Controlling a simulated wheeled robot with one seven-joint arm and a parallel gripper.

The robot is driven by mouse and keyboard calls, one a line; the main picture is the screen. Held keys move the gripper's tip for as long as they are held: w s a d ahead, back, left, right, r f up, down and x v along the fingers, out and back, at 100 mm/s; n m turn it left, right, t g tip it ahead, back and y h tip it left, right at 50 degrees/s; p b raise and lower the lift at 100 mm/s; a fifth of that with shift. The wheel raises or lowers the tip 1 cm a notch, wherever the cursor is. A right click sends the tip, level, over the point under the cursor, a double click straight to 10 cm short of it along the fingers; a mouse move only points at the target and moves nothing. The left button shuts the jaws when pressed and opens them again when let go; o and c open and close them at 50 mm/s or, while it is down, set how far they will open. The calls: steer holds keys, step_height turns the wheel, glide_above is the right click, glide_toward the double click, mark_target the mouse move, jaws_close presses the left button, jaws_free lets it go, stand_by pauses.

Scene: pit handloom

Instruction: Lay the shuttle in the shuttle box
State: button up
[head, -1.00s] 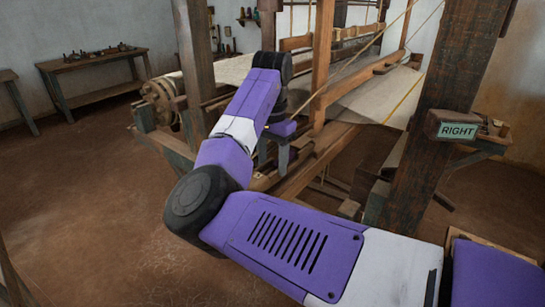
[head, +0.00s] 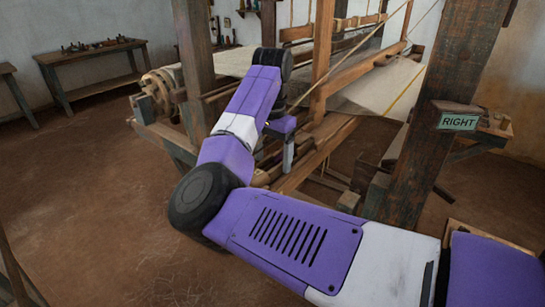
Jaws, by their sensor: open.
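My gripper (head: 288,156) points down over the near wooden beams of the loom, at the picture's middle. Its fingers are small and seen side-on; they are open, and no shuttle shows between them. A long wooden beam (head: 318,157) runs away to the upper right just beside the fingers. I cannot tell whether the fingertips touch it. I cannot pick out the shuttle or the shuttle box for certain; my arm and gripper cover part of the near beams.
A thick post with a RIGHT sign (head: 459,121) stands right of my gripper. Another upright post (head: 195,65) stands left. Pale cloth (head: 385,88) stretches across the loom. A workbench (head: 92,62) stands at the far left wall. The floor at left (head: 80,190) is clear.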

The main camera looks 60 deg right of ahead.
step_height(320, 180, up, 8)
steer(key=p, duration=0.7)
steer(key=shift+p, duration=0.3)
steer(key=shift+d, duration=0.15)
stand_by(0.3)
